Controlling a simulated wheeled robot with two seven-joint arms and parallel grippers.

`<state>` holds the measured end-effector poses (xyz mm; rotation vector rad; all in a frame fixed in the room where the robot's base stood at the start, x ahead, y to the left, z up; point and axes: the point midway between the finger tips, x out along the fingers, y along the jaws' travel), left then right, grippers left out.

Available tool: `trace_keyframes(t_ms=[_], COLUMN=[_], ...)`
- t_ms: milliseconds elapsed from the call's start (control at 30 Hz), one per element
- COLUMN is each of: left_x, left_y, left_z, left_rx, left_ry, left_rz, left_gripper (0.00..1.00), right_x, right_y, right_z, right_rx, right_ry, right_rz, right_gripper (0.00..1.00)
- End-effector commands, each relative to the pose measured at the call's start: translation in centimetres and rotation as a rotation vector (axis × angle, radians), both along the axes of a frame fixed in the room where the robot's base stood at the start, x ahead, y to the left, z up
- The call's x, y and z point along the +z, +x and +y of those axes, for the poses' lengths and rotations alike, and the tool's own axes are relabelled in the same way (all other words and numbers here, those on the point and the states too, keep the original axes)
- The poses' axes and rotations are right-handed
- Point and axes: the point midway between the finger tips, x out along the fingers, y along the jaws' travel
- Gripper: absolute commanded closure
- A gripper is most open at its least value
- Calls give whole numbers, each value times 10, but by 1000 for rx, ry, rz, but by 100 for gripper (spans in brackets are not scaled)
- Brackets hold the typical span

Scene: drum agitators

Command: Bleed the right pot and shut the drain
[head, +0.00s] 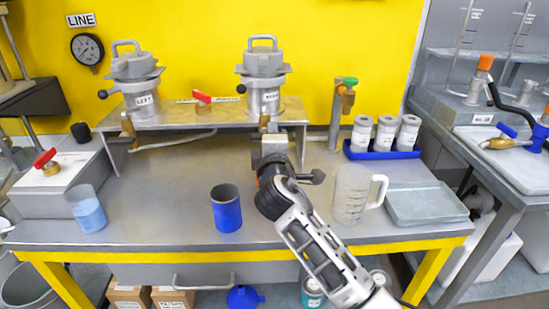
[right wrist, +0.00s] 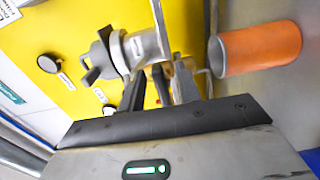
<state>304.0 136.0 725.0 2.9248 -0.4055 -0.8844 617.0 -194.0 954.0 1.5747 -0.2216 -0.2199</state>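The right pot (head: 264,88), a lidded metal vessel with a handle, stands on the raised shelf; it lies sideways in the right wrist view (right wrist: 132,48). My right gripper (head: 270,145) is in front of and below it, covering most of its drain. In the right wrist view its dark fingers (right wrist: 160,90) are spread, with brass-coloured drain parts seen between or just beyond them; contact cannot be told. An orange cup (right wrist: 262,50) stands near the drain; in the head view my gripper hides most of it. The left pot (head: 135,85) stands on the shelf's left. My left gripper is out of view.
A blue cup (head: 227,210) and a beaker of blue liquid (head: 88,210) stand on the bench left of my arm. A clear jug (head: 352,195), a grey tray (head: 425,204) and a blue rack of white bottles (head: 383,152) are to the right. A red-handled valve (head: 202,97) sits between the pots.

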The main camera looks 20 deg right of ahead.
Motion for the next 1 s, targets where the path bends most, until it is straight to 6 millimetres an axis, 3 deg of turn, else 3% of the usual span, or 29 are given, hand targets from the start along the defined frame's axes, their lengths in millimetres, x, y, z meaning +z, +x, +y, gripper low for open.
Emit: trace_keyframes(t_ms=[400,600,800,1000], left_x=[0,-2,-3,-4], left_y=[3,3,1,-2], left_z=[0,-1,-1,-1], left_rx=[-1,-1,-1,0], left_ry=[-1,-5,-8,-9], left_rz=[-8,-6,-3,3], left_gripper=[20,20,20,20], right_x=[-2,-1,0,0], right_y=[-93,-127,-141,-143], right_z=[27,37,41,41], right_rx=[3,2,1,0], right_ry=[5,4,3,2], right_rz=[3,2,1,0], right_gripper=[66,66,66,66])
